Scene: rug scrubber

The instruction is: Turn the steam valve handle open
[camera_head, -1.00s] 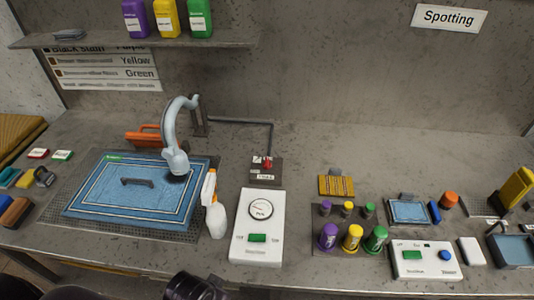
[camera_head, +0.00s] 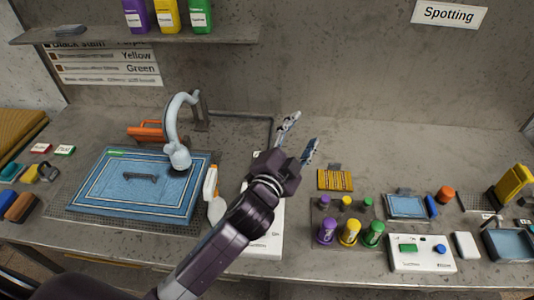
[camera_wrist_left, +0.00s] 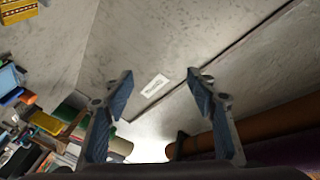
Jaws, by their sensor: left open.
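The steam valve with its red handle is hidden behind my left arm in the head view. A grey pipe (camera_head: 271,127) behind it still shows at the back of the bench. My left gripper (camera_head: 301,132) is open and empty, above the back of the bench, beyond and right of where the valve sat. In the left wrist view the open fingers (camera_wrist_left: 160,86) frame a grey surface with a small white label. I cannot make out the valve handle there. My right gripper is not in view.
My left arm crosses over the white gauge box (camera_head: 264,233), beside a spray bottle (camera_head: 211,190). A blue rug (camera_head: 140,190) lies at left under a curved steam nozzle (camera_head: 178,155). A yellow brush (camera_head: 335,180) and several small bottles stand right. The back right bench is clear.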

